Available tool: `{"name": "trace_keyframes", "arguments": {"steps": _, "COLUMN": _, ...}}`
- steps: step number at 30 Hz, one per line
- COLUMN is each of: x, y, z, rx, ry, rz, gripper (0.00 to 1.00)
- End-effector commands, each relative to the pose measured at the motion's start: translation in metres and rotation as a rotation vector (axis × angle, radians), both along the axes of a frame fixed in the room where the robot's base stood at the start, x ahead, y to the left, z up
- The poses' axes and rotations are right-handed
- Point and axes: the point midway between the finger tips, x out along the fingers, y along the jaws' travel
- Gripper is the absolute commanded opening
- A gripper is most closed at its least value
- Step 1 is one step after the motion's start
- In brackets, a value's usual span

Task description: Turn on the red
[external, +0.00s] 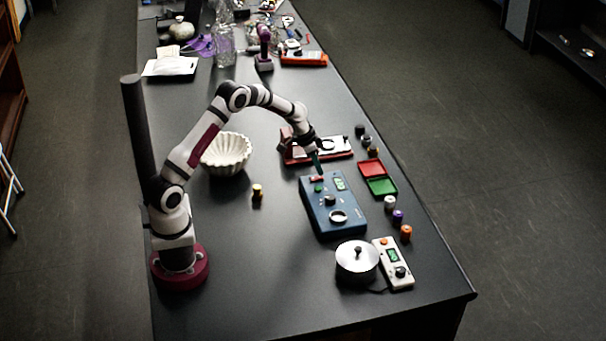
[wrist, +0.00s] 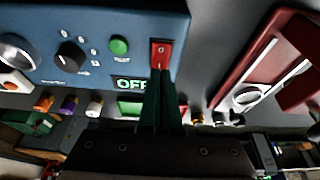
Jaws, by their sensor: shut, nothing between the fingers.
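The blue control box (external: 343,216) stands on the black table and also fills the upper left of the wrist view (wrist: 100,20). It carries a red switch (wrist: 161,53), a green TEST button (wrist: 119,45), a black dial (wrist: 69,56) and a display (wrist: 131,84) that reads OFF, partly covered by my fingers. My gripper (wrist: 162,75) is shut and empty, with its fingertips at the lower edge of the red switch. I cannot tell whether they touch it. In the external view my gripper (external: 316,170) is just above the far end of the box.
A red-framed device (external: 325,149) lies behind the box. Red (external: 371,168) and green (external: 382,187) trays and several small capped bottles line its right side. A round silver pot (external: 357,257) and a white controller (external: 393,263) stand in front. A white fluted bowl (external: 226,151) is at left.

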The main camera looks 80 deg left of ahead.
Motion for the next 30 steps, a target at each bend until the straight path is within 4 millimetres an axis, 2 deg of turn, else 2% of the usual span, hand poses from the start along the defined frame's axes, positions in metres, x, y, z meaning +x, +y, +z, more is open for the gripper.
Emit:
{"name": "trace_keyframes", "arguments": {"steps": 3, "x": 0.000, "y": 0.000, "z": -0.006, "rx": 0.000, "ry": 0.001, "rz": 0.000, "gripper": 0.00}}
{"name": "trace_keyframes", "arguments": {"steps": 21, "x": 0.003, "y": 0.000, "z": -0.011, "rx": -0.001, "ry": 0.001, "rz": 0.000, "gripper": 0.00}}
{"name": "trace_keyframes", "arguments": {"steps": 30, "x": -0.008, "y": 0.000, "z": -0.009, "rx": -0.001, "ry": 0.001, "rz": 0.000, "gripper": 0.00}}
